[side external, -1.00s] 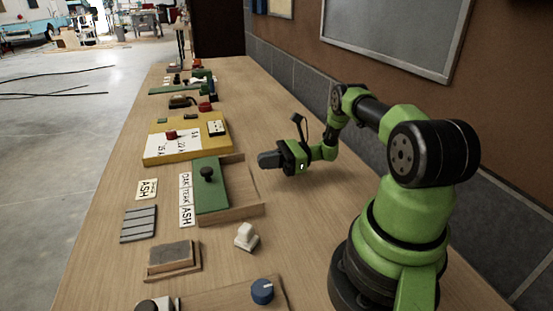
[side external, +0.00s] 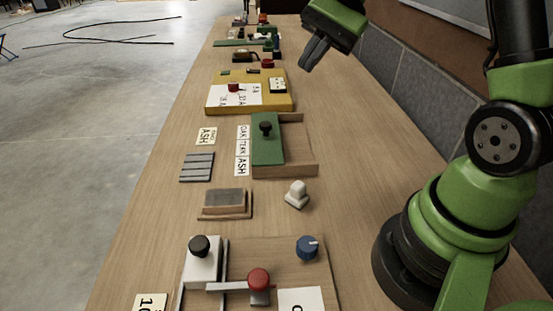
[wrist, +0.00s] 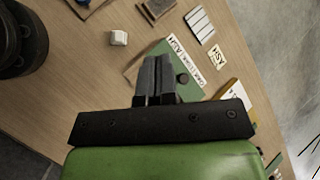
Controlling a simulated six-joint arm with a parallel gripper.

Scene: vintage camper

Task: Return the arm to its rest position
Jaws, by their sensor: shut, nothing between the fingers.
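My gripper (side external: 307,66) is raised above the right side of the bench, with its dark fingers together and nothing between them. In the wrist view its fingers (wrist: 154,75) point over the bench toward the green sliding lid (wrist: 155,58). In the side view that green lid (side external: 266,141) with a black knob covers the left part of a wooden box (side external: 299,170). My gripper touches nothing that I can see.
A yellow board (side external: 219,101) stands farther back. The tiled wall (side external: 400,107) borders the bench on the right. Bare wood lies right of the box.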

